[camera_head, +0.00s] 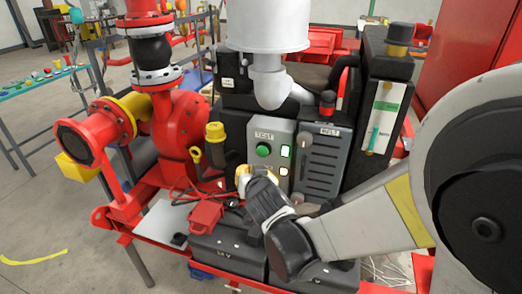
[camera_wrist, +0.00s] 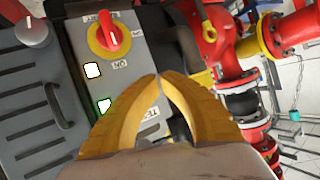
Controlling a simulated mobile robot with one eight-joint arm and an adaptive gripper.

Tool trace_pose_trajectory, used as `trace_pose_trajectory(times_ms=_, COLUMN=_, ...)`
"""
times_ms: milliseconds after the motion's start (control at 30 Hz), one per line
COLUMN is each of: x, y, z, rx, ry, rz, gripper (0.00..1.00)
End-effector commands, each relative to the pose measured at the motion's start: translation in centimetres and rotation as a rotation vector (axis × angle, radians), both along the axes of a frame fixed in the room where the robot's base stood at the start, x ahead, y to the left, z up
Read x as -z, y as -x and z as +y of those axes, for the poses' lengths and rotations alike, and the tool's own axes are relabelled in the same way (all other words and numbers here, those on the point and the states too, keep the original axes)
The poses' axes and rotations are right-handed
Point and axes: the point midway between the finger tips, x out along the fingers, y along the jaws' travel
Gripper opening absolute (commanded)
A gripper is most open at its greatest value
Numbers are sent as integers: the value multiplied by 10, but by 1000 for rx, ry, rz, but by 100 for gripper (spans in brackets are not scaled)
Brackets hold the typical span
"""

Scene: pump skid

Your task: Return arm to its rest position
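My gripper (camera_head: 243,178) is in front of the grey control panel (camera_head: 262,134), low at its left side in the head view. My arm reaches in from the right. In the wrist view the yellow fingers of my gripper (camera_wrist: 158,77) meet at their tips, with nothing seen held between them. Beyond the fingertips, a red rotary switch on a yellow disc (camera_wrist: 107,38) sits on the panel, apart from them in the picture. The head view shows a green button (camera_head: 263,149) on the panel; my gripper hides the panel's lower part.
A grey vented box (camera_head: 319,168) with a lever stands right of the panel. Red pump piping (camera_head: 185,130) is at left, and a white exhaust pipe (camera_head: 268,75) is above. Black batteries (camera_head: 225,245) lie below my gripper. A tall black cabinet (camera_head: 385,90) stands behind my arm.

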Motion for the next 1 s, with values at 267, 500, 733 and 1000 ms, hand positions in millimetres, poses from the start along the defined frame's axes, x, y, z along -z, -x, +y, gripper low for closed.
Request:
trace_pose_trajectory(times_ms=267, x=0, y=0, z=0, rx=0, ry=0, rz=0, gripper=0)
trace_pose_trajectory(times_ms=500, x=-3, y=2, z=-8, rx=10, ry=6, rz=10, gripper=0)
trace_pose_trajectory(times_ms=733, x=-28, y=42, z=-82, rx=79, ry=84, rz=129, gripper=0)
trace_pose_trajectory(times_ms=1000, x=-39, y=146, z=-168, rx=111, ry=173, rz=350, gripper=0)
